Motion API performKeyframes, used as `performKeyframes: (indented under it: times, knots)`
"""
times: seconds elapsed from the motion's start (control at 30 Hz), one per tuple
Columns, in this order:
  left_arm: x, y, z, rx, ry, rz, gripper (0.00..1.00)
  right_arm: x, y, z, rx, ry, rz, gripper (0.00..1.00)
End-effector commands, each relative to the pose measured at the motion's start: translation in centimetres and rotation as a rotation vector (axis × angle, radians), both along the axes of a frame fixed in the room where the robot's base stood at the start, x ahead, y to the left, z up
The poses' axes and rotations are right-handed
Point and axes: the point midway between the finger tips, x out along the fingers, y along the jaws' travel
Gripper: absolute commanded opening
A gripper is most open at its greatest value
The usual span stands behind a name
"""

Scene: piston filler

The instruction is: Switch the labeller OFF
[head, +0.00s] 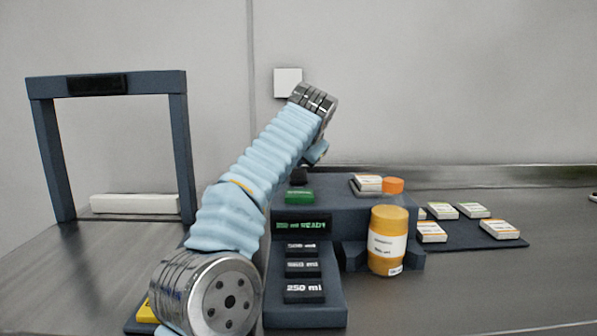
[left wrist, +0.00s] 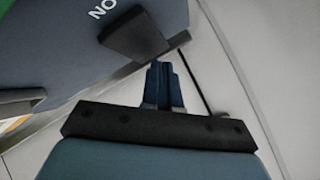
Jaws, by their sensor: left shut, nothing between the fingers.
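A black switch block (left wrist: 135,35) stands on a dark blue-grey panel (left wrist: 60,45) in the left wrist view. The fingers are mostly hidden there. My right gripper is not in view.
The machine has a green button (head: 299,195), a lit display reading READY (head: 302,226) and volume keys (head: 304,291). An orange bottle (head: 388,242) stands at its front. Small labelled boxes (head: 474,210) lie on a mat at right. A dark frame (head: 178,150) stands at left.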

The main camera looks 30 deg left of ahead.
Motion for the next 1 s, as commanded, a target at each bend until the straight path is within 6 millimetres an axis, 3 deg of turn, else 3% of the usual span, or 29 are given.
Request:
performKeyframes:
  times: [0.7, 1.0]
  knots:
    - [0.0, 0.0, -0.5, 0.0, 0.0, 0.0, 0.0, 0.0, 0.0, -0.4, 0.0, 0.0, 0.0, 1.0]
    - [-0.1, 0.0, 0.8, -0.001, 0.0, 0.001, 0.0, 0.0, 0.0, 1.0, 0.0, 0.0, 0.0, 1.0]
